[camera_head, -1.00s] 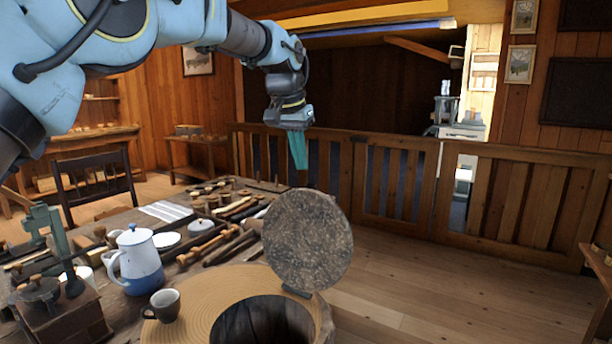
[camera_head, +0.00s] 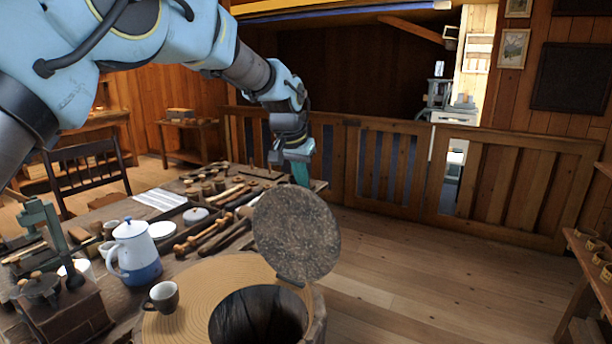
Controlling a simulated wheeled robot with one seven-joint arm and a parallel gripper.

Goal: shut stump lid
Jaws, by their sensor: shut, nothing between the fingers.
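The stump (camera_head: 314,324) stands at the bottom centre, with a dark round hollow (camera_head: 255,318) in its top. Its round, speckled grey-brown lid (camera_head: 296,236) stands open, roughly upright on a hinge at the far right rim of the hollow. My gripper (camera_head: 300,174), with teal fingers, is shut and empty. It points down just behind the lid's upper edge in the picture. Its fingertips are partly hidden by the lid, and I cannot tell whether they touch it.
A dark cup (camera_head: 163,297) stands on the ridged tan surface (camera_head: 195,308) left of the hollow. A white and blue pot (camera_head: 134,252) stands farther left. Tools and spools crowd the table behind. A wooden railing (camera_head: 378,172) runs behind; open floor (camera_head: 430,275) lies to the right.

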